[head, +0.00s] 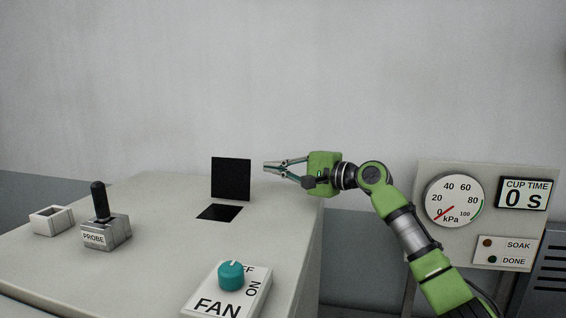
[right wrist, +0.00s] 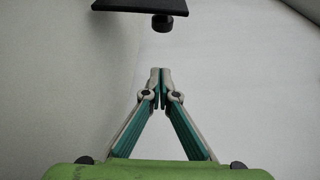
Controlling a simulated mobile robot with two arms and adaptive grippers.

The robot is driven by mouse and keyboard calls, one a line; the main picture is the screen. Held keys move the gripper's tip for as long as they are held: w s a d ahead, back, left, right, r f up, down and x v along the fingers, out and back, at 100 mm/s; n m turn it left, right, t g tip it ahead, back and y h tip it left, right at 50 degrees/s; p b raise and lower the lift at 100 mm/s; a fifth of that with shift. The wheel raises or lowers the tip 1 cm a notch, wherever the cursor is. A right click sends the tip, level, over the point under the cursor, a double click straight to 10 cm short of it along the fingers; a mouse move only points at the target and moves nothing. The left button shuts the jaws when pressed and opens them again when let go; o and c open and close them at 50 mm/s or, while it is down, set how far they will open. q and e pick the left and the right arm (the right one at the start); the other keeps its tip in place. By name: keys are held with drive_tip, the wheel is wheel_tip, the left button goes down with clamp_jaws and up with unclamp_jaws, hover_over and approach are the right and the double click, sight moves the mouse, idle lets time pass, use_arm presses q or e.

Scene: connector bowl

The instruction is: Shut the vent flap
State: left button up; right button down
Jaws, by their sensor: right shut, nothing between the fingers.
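The vent flap (head: 231,179) is a black square plate standing upright, open, at the back edge of a dark square opening (head: 220,212) in the light grey cabinet top. My right gripper (head: 267,166) is shut and empty, just right of the flap and apart from it, level with its upper part. In the right wrist view the shut fingertips (right wrist: 161,72) point toward a black plate (right wrist: 138,6), seen at the top with a small dark round piece beside it. My left gripper is not in view.
On the cabinet top (head: 150,270) stand a teal FAN knob (head: 231,275) on its plate, a PROBE block with a black handle (head: 99,201) and a small white open box (head: 51,220). A panel with a kPa gauge (head: 454,201) and CUP TIME display (head: 524,194) stands right. A wall is behind.

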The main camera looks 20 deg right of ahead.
sight(234, 178)
drive_tip(key=p+x, duration=0.1)
drive_tip(key=x, duration=0.4)
drive_tip(key=shift+w+p, duration=0.2)
drive_tip(key=shift+p, duration=0.2)
drive_tip(key=shift+s+a, duration=0.1)
drive_tip(key=shift+s+a+r+p, duration=0.15)
drive_tip(key=shift+s+a+p, duration=0.1)
drive_tip(key=shift+s+p, duration=0.25)
drive_tip(key=shift+s+a+r+p, duration=0.15)
drive_tip(key=shift+s+a+p, duration=0.2)
drive_tip(key=shift+s, duration=0.25)
drive_tip(key=shift+s+a, duration=0.2)
drive_tip(key=shift+s, duration=0.2)
use_arm(q)
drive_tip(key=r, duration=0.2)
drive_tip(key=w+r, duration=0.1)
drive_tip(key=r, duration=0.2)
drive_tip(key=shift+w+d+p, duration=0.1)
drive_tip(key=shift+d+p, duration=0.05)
drive_tip(key=shift+p, duration=0.15)
use_arm(e)
drive_tip(key=shift+a, duration=0.15)
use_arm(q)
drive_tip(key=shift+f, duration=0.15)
use_arm(e)
drive_tip(key=shift+s, duration=0.1)
